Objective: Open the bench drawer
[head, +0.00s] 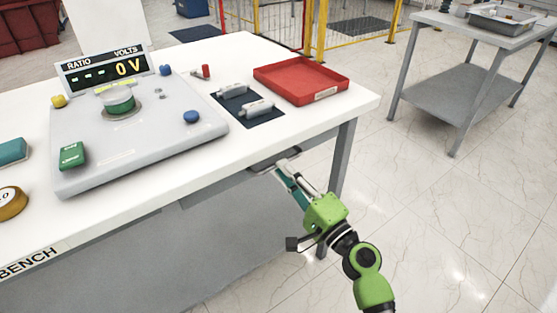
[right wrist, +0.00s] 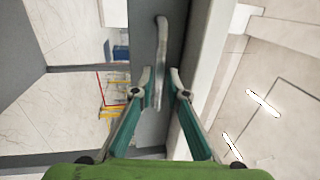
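The bench drawer (head: 228,184) is a grey front under the white bench top (head: 290,133), flush beneath its front edge as far as I can see. Its metal bar handle (right wrist: 162,40) runs up the middle of the right wrist view, against the grey drawer front (right wrist: 143,30). My right gripper (head: 276,167) is at the handle under the bench edge. In the right wrist view its two fingertips (right wrist: 161,78) stand on either side of the bar, with a gap visible, so it looks open around the handle. My left gripper is not in view.
On the bench stand a grey test unit (head: 160,135) reading 0 V, a red tray (head: 300,72) and a dark mat (head: 262,118) with two grey parts. A bench leg (head: 341,160) is close beside my right arm. Tiled floor to the right is clear up to a grey side table (head: 460,85).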

